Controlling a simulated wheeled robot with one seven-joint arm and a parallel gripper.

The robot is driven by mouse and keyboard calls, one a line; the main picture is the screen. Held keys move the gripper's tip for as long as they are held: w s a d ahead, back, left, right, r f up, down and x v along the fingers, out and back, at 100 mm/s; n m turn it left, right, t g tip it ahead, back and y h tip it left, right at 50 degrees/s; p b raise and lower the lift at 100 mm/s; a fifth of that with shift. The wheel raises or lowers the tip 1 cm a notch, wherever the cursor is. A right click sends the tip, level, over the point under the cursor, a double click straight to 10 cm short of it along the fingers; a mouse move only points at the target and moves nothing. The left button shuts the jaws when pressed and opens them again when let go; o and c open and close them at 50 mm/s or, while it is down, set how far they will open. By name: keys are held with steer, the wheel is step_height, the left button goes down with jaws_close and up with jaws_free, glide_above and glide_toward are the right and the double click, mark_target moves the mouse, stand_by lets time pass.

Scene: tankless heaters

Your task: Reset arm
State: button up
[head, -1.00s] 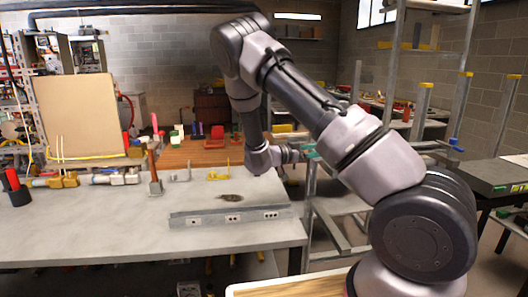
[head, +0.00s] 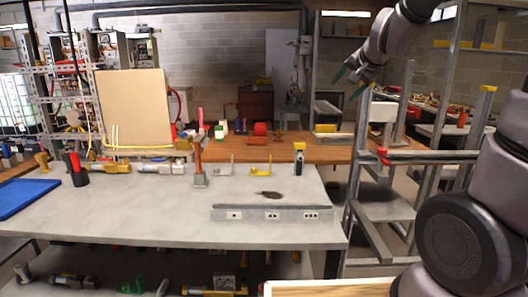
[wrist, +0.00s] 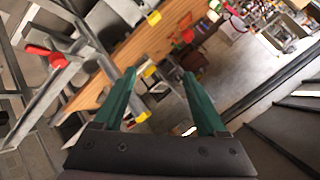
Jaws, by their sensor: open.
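My gripper (head: 350,82) has two green fingers and is open and empty. In the head view it hangs in the air at the upper right, above and beyond the metal rack, with my arm folded up on the right side. In the wrist view the fingers (wrist: 160,98) are spread apart with nothing between them. Part of my arm runs out of the top of the head view.
A metal rack (head: 380,215) stands right of the bench. A wooden bench (head: 325,152) lies behind.

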steer(key=s+n+g, duration=0.3)
steer(key=s+n, duration=0.1)
steer(key=s, duration=1.9)
steer(key=shift+s+d+g, duration=0.4)
steer(key=shift+r, duration=0.1)
